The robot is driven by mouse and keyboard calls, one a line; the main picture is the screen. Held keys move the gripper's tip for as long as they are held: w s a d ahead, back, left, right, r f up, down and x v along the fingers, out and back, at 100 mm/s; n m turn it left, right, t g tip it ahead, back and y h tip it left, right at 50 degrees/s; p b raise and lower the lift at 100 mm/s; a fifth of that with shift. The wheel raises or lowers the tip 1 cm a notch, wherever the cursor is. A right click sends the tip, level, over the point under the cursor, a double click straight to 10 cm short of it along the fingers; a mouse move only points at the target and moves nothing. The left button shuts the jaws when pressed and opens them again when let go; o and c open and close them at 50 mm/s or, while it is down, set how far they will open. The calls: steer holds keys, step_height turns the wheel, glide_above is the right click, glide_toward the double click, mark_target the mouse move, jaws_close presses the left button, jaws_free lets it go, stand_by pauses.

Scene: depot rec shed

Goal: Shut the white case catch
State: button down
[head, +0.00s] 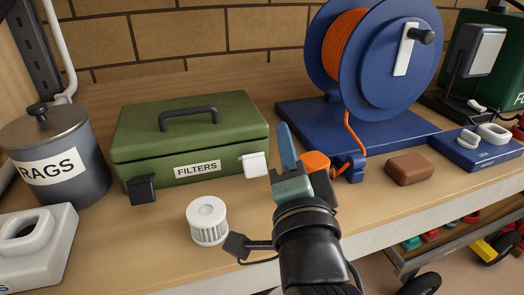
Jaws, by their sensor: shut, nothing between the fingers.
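The green case labelled FILTERS (190,150) stands on the wooden bench with its lid down and a dark handle on top. Its white catch (254,164) is at the right end of the front and appears to stick out from the case. Its black catch (141,189) is at the left end and also juts out. My gripper (287,146) is shut and empty, just right of the white catch, with its blue fingers pointing towards the back. A small gap shows between them in the picture; I cannot tell the depth.
A white filter (208,222) stands in front of the case. A blue reel (372,60) with orange hose is behind my gripper, and a brown block (410,168) lies to the right. A RAGS canister (58,160) and grey container (38,245) stand left.

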steer(key=d+f+m+g+p, duration=0.1)
steer(key=m+g+p, duration=0.1)
steer(key=m+p, duration=0.35)
steer(key=m+g+y+p, duration=0.2)
steer(key=m+g+p, duration=0.3)
steer(key=m+p, duration=0.95)
glide_toward(252, 165)
steer(key=s+d+n+p, duration=0.1)
steer(key=s+d+f+n+p, duration=0.1)
steer(key=d, duration=0.1)
steer(key=shift+s+f, duration=0.15)
steer(key=shift+s, duration=0.15)
steer(key=shift+s+a+f+m+y+p, duration=0.3)
steer(key=shift+s+f+m+p, duration=0.15)
steer(key=shift+s+m+p, duration=0.3)
steer(key=shift+w, duration=0.1)
steer(key=shift+w, duration=0.1)
steer(key=x, duration=1)
